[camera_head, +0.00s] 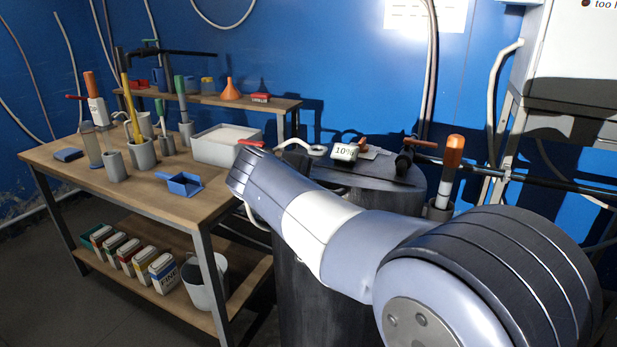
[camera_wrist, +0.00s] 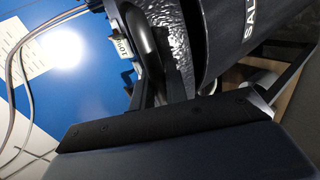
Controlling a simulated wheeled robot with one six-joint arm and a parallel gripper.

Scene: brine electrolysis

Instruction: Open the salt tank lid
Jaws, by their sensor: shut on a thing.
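The salt tank is a dark barrel (camera_head: 318,300) in the middle of the head view, partly hidden by my arm. Its flat dark lid (camera_head: 385,176) is on top. In the wrist view the tank wall (camera_wrist: 235,30) carries light letters reading "SAL", cut off by the frame. The rough, shiny dark surface (camera_wrist: 178,40) beside it seems to be the lid, with a dark curved handle (camera_wrist: 143,28) on it. My gripper (camera_wrist: 165,75) is shut on what looks like this handle; the fingertips are dark and partly hidden. In the head view the gripper is hardly visible.
A dark rod (camera_head: 500,179) runs to the right behind my arm. A wooden workbench (camera_head: 75,162) with a white tray (camera_head: 212,151) and several tools stands at the left.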

